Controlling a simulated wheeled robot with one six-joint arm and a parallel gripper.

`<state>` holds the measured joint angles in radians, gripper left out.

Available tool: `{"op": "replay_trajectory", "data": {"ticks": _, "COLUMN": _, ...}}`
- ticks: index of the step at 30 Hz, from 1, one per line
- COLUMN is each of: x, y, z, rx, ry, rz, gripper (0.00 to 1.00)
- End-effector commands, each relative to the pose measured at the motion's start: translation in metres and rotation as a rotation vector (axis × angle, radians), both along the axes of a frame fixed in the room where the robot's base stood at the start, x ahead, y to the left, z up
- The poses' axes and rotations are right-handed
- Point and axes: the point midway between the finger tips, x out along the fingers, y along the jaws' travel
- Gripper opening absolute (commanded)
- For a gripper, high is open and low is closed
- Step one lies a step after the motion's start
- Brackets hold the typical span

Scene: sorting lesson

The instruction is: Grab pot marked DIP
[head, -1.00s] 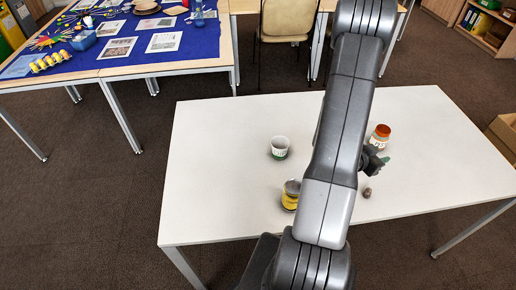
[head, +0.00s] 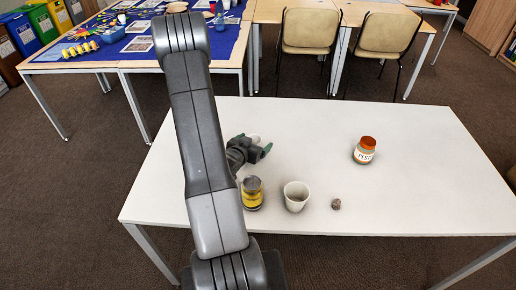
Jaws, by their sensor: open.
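No marking DIP can be read in the head view. A pale pot (head: 254,137) stands on the white table, mostly hidden behind my gripper (head: 264,152); only a bit of its rim shows. My gripper is open, beside this pot on its near side; whether they touch cannot be told. A yellow-labelled tin (head: 252,194) stands nearer, just below my gripper in the picture. A plain white cup (head: 296,197) stands right of the tin, open at the top. A jar with an orange lid (head: 365,151) and a white label stands farther right.
A small brown round thing (head: 336,204) lies right of the white cup. The right part and far edge of the white table (head: 440,185) are clear. Behind stand a blue-covered table (head: 115,58) with cards and two chairs (head: 309,32).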

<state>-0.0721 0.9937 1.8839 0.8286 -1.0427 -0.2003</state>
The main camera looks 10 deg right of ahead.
Motion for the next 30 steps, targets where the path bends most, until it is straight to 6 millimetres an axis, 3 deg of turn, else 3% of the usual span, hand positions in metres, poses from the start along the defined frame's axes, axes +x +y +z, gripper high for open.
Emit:
{"op": "replay_trajectory", "data": {"ticks": 5, "x": -0.002, "y": -0.003, "z": -0.01, "rx": 0.003, "ry": 0.017, "rz": -0.003, "gripper": 0.88}}
{"op": "replay_trajectory", "data": {"ticks": 12, "x": 0.017, "y": -0.022, "z": -0.024, "rx": 0.004, "ry": 0.019, "rz": -0.005, "gripper": 0.88}}
{"op": "replay_trajectory", "data": {"ticks": 18, "x": 0.032, "y": -0.031, "z": -0.029, "rx": 0.002, "ry": 0.013, "rz": -0.003, "gripper": 0.88}}
{"op": "replay_trajectory", "data": {"ticks": 24, "x": 0.033, "y": -0.031, "z": -0.03, "rx": 0.002, "ry": 0.011, "rz": -0.001, "gripper": 0.88}}
{"op": "replay_trajectory", "data": {"ticks": 25, "x": 0.033, "y": -0.031, "z": -0.03, "rx": 0.002, "ry": 0.011, "rz": -0.001, "gripper": 0.86}}
{"op": "replay_trajectory", "data": {"ticks": 30, "x": 0.033, "y": -0.031, "z": -0.029, "rx": 0.002, "ry": 0.011, "rz": -0.001, "gripper": 0.53}}
